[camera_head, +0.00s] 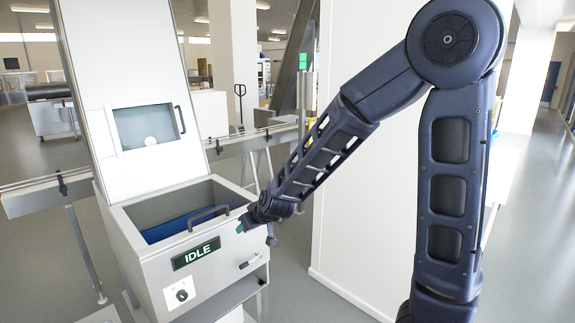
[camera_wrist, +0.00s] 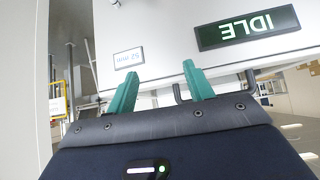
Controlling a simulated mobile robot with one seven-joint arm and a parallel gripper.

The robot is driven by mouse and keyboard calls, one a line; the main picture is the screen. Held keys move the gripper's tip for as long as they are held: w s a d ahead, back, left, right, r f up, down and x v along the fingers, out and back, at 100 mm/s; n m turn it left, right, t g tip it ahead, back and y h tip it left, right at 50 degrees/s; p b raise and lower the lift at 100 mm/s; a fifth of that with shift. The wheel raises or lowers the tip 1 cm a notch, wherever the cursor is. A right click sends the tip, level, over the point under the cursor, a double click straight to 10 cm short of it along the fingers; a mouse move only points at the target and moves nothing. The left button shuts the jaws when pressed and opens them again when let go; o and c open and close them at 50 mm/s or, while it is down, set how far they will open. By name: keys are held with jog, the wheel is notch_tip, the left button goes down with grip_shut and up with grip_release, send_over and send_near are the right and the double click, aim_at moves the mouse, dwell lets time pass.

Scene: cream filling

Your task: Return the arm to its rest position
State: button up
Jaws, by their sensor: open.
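My gripper (camera_head: 256,234) is at the end of my dark blue arm, which bends over from the right of the head view and reaches down to the left. It is by the front right corner of a white machine (camera_head: 150,262). In the wrist view its two green fingers (camera_wrist: 162,74) stand apart with nothing between them. The machine's pale front panel (camera_wrist: 160,32) lies beyond the fingertips; whether they touch it I cannot tell.
A conveyor (camera_head: 40,194) runs behind. A white wall panel (camera_head: 370,190) stands behind my arm. Grey floor shows at left.

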jog(key=d+r+m+h, duration=0.1)
jog(key=d+r, duration=0.3)
jog(key=d, duration=0.3)
jog(key=s+d+r+m+g, duration=0.1)
jog(key=d+r, duration=0.2)
jog(key=d, duration=0.5)
jog(key=d+r+m+h, duration=0.1)
jog(key=d+r+m, duration=0.1)
jog(key=d+r, duration=0.35)
jog(key=s+d+r+m+h, duration=0.1)
jog(key=s+d+m+h, duration=0.1)
jog(key=s+d, duration=0.4)
jog(key=s+d+r+m+g+h, duration=0.1)
jog(key=s+d+m+h, duration=0.1)
jog(key=s+d, duration=0.5)
jog(key=d, duration=0.6)
jog(key=shift+d, duration=0.2)
